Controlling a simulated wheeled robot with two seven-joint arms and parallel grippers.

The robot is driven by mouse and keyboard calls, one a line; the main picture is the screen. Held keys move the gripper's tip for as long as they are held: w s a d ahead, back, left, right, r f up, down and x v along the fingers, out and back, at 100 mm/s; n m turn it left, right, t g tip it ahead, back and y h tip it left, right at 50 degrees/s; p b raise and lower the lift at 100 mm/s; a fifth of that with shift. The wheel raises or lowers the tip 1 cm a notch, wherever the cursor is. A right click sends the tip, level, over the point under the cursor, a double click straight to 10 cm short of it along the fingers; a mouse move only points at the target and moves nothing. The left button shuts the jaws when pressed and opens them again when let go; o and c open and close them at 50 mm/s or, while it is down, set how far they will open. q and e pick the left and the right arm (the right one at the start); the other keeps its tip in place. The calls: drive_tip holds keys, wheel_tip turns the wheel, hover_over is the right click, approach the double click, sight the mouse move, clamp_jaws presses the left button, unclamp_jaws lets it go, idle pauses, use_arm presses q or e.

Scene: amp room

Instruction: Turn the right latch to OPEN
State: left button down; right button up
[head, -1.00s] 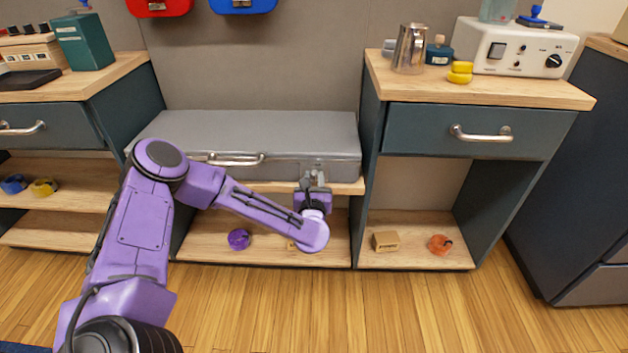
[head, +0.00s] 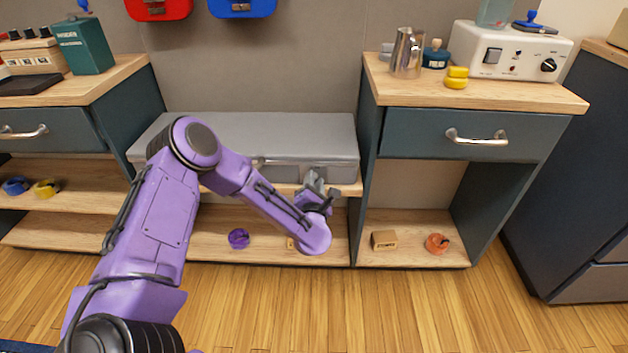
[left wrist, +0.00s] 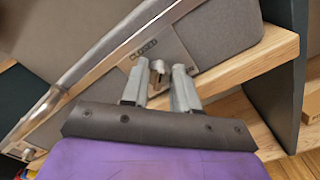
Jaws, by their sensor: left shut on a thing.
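The grey case (head: 275,135) lies shut on the wooden shelf between two cabinets. My left gripper (head: 318,186) is at the right part of the case's front. In the left wrist view the right latch (left wrist: 158,68), a small metal knob, sits between the two fingertips of my left gripper (left wrist: 158,84), which is shut on it. A label plate (left wrist: 143,49) with dark lettering, too small to read, is beside the latch. The case looks strongly tilted in that view, so my wrist is rolled relative to it. My right gripper is not in view.
The right cabinet (head: 470,132) stands close to the right of my gripper. The shelf edge (left wrist: 235,70) runs just below the case. A lower shelf holds a purple roll (head: 238,238) and, farther right, a small box (head: 384,240) and an orange roll (head: 437,243).

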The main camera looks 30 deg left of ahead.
use_arm(q)
drive_tip(key=shift+d+f+m+p, duration=0.15)
drive_tip(key=shift+m+p, duration=0.5)
drive_tip(key=shift+m, duration=1.55)
drive_tip(key=shift+f+m+p, duration=0.1)
drive_tip(key=shift+m+p, duration=0.55)
drive_tip(key=shift+m, duration=1.55)
drive_tip(key=c, duration=0.9)
unclamp_jaws()
drive_tip(key=p+v, duration=0.1)
drive_tip(key=v, duration=0.9)
drive_tip(key=shift+s+d, duration=0.15)
drive_tip(key=shift+d, duration=0.1)
